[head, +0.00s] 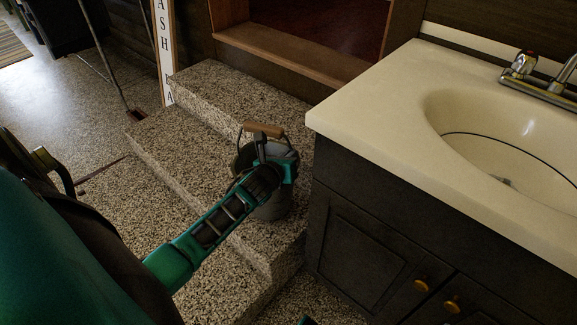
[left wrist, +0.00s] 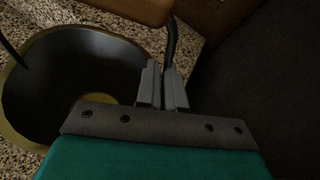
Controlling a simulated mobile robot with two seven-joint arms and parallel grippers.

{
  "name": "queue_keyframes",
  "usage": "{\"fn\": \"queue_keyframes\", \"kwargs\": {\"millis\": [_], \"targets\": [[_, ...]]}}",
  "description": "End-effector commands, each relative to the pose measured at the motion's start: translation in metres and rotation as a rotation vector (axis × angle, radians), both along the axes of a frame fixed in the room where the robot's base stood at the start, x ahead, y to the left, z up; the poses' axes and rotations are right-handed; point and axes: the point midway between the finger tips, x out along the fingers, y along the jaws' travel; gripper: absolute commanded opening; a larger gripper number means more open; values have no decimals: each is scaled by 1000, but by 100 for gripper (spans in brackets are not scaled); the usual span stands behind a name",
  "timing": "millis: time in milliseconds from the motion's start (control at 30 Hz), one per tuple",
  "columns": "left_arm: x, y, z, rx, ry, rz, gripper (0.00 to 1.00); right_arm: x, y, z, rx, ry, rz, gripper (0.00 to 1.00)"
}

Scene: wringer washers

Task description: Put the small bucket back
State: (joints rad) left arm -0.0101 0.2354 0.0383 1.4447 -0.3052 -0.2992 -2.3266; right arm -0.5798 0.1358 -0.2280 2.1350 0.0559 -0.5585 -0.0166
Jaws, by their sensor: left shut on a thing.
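The small bucket (head: 270,207) is dark grey metal with a wire handle and a wooden grip (head: 263,130). It is upright over a speckled stone step, beside the sink cabinet; I cannot tell whether its base touches the step. My left gripper (head: 262,150) reaches over it and is shut on the wire handle, just below the wooden grip. In the left wrist view the closed fingers (left wrist: 163,88) pinch the dark handle wire, with the open, empty-looking bucket (left wrist: 50,80) to their left. My arm hides part of the bucket in the head view. My right gripper is not in view.
Speckled stone steps (head: 215,85) rise to a wooden doorway sill (head: 290,52). A dark cabinet (head: 365,225) with a cream sink top (head: 390,95) stands close on the right. A white lettered board (head: 164,50) and a broom (head: 134,113) stand at the left.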

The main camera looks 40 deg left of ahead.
Motion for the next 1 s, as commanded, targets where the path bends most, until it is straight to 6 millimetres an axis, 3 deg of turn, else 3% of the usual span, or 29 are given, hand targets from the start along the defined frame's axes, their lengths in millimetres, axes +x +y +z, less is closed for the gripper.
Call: {"fn": "queue_keyframes", "kwargs": {"millis": [100,300,500,533,767,1000], "targets": [[1,0,-20,0,-5,-1,0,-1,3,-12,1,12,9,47],[1,0,-19,3,-6,-1,0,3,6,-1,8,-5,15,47],[1,0,-23,4,-5,-2,0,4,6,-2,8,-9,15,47],[0,0,-25,0,0,0,10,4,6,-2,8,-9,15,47],[0,0,-24,0,0,0,32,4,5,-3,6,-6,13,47],[0,0,-24,0,0,0,33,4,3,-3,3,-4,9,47]]}}
